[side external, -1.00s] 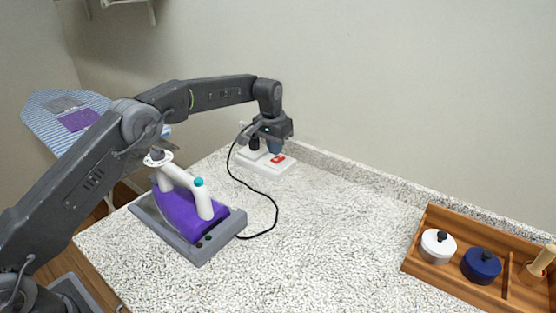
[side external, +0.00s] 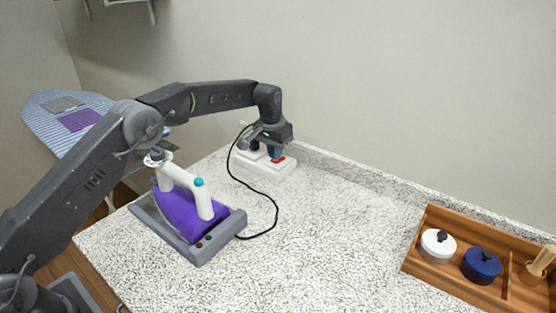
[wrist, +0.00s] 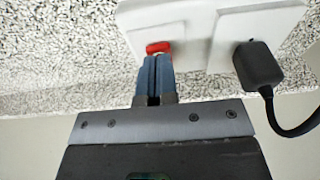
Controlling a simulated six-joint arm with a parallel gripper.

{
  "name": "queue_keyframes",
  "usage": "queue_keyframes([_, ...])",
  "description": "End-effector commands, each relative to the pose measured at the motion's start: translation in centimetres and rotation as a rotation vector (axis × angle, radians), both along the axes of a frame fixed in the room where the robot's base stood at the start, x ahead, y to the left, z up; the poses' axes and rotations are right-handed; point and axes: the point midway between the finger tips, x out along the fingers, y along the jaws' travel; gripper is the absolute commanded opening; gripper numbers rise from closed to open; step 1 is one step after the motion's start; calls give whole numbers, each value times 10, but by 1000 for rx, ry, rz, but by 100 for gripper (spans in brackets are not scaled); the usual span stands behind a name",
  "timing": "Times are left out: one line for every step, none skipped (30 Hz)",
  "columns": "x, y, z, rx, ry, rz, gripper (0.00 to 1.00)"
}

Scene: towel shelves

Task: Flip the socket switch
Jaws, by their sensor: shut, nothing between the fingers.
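The socket (side external: 266,166) is a white block on the counter by the back wall. Its red switch (wrist: 158,47) shows in the wrist view, and in the side view the switch (side external: 278,160) is partly hidden by my fingers. My gripper (wrist: 157,60) is shut and empty, its blue fingertips right at the near edge of the red switch; they look to be touching it. In the side view my gripper (side external: 276,156) points down over the switch end of the socket. A black plug (wrist: 257,68) sits in the other half of the socket.
A black cord (side external: 276,208) runs from the plug to a purple and white iron (side external: 187,211) on a grey stand (side external: 204,252). A wooden tray (side external: 412,262) with a white pot and a blue pot stands at right. The middle counter is clear.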

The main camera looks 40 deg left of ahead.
Motion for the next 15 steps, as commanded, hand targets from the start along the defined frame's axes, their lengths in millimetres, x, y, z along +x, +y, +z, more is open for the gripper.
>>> queue_keyframes([0,0,-1,0,1,0,0])
queue_keyframes([0,0,-2,0,0,0,0])
queue_keyframes([0,0,-2,0,1,0,0])
queue_keyframes([0,0,-3,0,0,0,0])
queue_keyframes([0,0,-3,0,1,0,0])
queue_keyframes([0,0,-3,0,1,0,0])
queue_keyframes([0,0,-4,0,1,0,0])
queue_keyframes([0,0,-4,0,1,0,0])
queue_keyframes([0,0,-5,0,1,0,0])
queue_keyframes([0,0,-5,0,1,0,0])
queue_keyframes([0,0,-6,0,1,0,0])
queue_keyframes([0,0,-6,0,1,0,0])
queue_keyframes([0,0,-7,0,1,0,0])
queue_keyframes([0,0,-7,0,1,0,0])
queue_keyframes([0,0,-8,0,1,0,0])
